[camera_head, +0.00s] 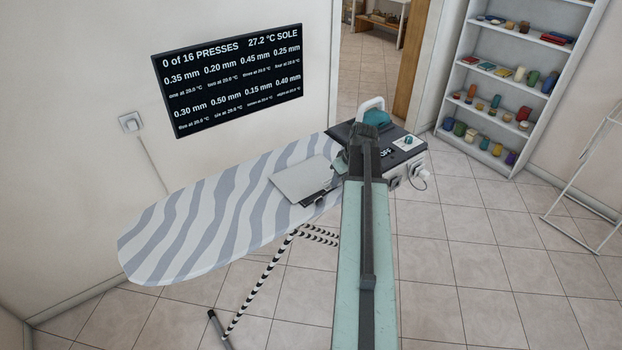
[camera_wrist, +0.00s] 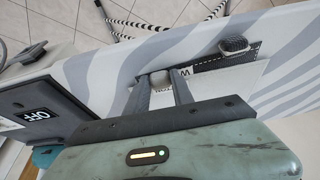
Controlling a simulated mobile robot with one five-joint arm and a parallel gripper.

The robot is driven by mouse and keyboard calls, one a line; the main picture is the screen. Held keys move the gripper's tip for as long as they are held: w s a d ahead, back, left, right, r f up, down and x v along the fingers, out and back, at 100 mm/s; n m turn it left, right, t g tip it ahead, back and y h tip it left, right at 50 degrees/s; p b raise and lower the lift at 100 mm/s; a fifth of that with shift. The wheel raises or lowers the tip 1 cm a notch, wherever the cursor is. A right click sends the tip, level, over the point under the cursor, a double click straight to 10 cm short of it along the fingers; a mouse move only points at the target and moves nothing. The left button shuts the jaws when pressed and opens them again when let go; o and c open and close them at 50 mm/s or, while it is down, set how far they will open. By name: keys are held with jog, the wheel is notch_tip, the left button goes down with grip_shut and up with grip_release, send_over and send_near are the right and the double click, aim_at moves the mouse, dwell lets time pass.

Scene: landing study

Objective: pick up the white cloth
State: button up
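A pale, flat sheet (camera_head: 299,180) lies on the striped ironing board (camera_head: 190,225) and has a dark strip along its lower right edge. It also shows in the wrist view (camera_wrist: 215,88); I cannot tell surely whether it is the white cloth. My gripper (camera_head: 340,165) is over the board, just right of the sheet, mostly hidden by my arm in the head view. In the wrist view my gripper's fingers (camera_wrist: 161,80) are apart. A small pale, rounded thing (camera_wrist: 160,77) shows between their tips; I cannot tell whether they touch it.
A black unit (camera_head: 402,150) marked OFF, with a white-handled teal thing (camera_head: 375,117) on it, stands at the board's right end. A grey block (camera_wrist: 234,45) sits on the dark strip. A wall screen (camera_head: 230,80) hangs behind. Shelves (camera_head: 510,80) stand at right; tiled floor between is clear.

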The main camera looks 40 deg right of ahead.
grip_shut()
